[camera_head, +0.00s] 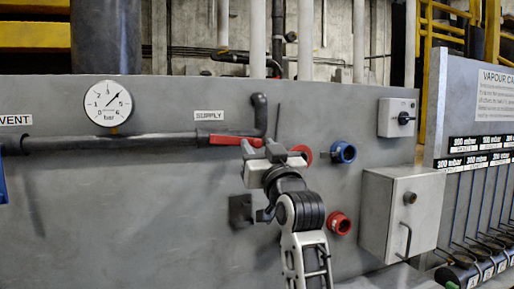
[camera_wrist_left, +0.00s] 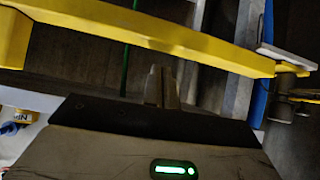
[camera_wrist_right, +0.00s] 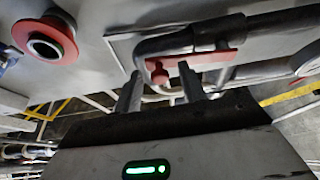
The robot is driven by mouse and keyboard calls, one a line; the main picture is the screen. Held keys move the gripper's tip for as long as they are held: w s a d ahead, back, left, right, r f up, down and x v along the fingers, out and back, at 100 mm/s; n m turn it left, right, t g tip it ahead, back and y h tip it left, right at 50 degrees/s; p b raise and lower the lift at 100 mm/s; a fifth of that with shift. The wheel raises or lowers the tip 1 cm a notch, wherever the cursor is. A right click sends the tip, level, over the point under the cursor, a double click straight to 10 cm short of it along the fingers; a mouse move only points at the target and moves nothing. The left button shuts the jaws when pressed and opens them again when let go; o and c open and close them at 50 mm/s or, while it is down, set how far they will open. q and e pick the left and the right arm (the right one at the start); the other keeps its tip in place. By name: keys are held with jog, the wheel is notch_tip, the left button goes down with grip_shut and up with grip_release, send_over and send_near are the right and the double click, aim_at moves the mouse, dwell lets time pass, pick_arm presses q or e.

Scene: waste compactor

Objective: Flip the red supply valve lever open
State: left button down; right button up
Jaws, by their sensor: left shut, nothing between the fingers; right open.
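The red supply valve lever (camera_head: 232,140) lies roughly level along the dark pipe under the SUPPLY label (camera_head: 209,115). My right gripper (camera_head: 274,152) is open in front of the panel at the lever's right end and hides part of the valve. In the right wrist view the red lever (camera_wrist_right: 208,61) runs along the pipe just beyond my right fingertips (camera_wrist_right: 160,80), with a red knob in line with the gap. I see nothing held and cannot tell whether the fingers touch the lever. My left gripper (camera_wrist_left: 162,86) is shut and empty, away from the panel.
A blue ring fitting (camera_head: 343,152) and a red one (camera_head: 340,223) stick out right of my right gripper. A grey box (camera_head: 402,212) and a switch box (camera_head: 397,117) project farther right. A pressure gauge (camera_head: 108,101) is at left. A yellow rail (camera_wrist_left: 150,35) crosses beyond my left gripper.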

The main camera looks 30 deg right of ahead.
jog(key=shift+c, duration=0.3)
grip_shut()
jog(key=shift+d+r+n+y, duration=0.1)
jog(key=shift+r+n+y, duration=0.55)
jog(key=shift+n, duration=0.55)
jog(key=shift+o, duration=0.3)
grip_release()
jog(key=shift+s+f, duration=0.1)
